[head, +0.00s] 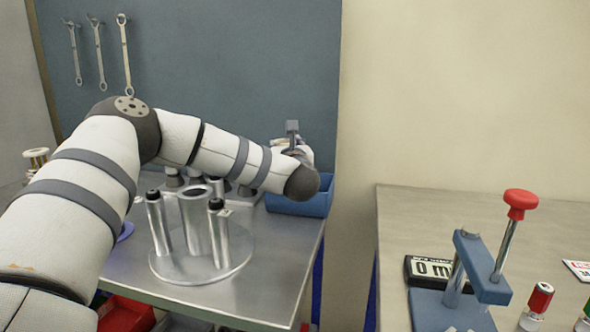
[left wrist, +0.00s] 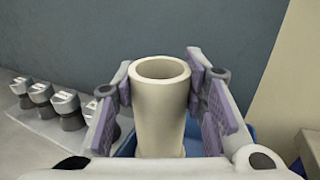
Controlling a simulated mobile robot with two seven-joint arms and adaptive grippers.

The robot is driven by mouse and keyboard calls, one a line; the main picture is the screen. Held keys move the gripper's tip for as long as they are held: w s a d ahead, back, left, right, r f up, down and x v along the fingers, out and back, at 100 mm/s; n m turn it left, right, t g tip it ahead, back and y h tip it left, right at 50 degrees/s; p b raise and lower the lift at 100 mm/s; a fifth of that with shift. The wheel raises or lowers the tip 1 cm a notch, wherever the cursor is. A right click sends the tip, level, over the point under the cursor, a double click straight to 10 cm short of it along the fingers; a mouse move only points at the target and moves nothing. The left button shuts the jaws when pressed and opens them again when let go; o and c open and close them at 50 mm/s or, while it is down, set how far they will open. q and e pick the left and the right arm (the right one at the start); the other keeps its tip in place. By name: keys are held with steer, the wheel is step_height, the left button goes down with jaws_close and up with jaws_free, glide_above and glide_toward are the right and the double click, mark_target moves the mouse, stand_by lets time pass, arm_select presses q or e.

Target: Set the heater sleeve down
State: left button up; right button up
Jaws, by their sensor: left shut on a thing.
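The heater sleeve (left wrist: 160,110) is a cream, hollow, open-topped cylinder, seen upright in the left wrist view. My left gripper (left wrist: 160,88) is shut on it, with purple-grey pads on both sides. In the head view my left forearm reaches across the back of the left bench, and its wrist hides most of the gripper and the sleeve. The sleeve's lower end is hidden, so I cannot tell if it touches anything. My right gripper is not in view.
A blue bin (head: 300,208) sits below my left wrist at the bench's right edge. A round metal plate (head: 180,268) carries upright cylinders on the left bench (head: 270,290). Several grey-capped parts (left wrist: 42,94) stand in a row. A press (head: 470,270) stands on the right bench.

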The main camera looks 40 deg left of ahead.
arm_select(q)
steer(key=shift+w+a+f, duration=0.15)
steer(key=shift+w+f, duration=0.45)
steer(key=shift+f, duration=0.05)
steer(key=shift+w+a+f+b, duration=0.1)
steer(key=shift+w+f+b, duration=0.1)
steer(key=shift+f, duration=0.85)
steer(key=shift+w+f+b, duration=0.15)
steer(key=shift+f+b, duration=0.05)
steer(key=shift+f, duration=0.8)
steer(key=o, duration=1.4)
steer(key=shift+r, duration=0.35)
steer(key=p+v, duration=0.1)
steer(key=v, duration=1.1)
steer(key=shift+f, duration=0.15)
steer(key=shift+f, duration=0.1)
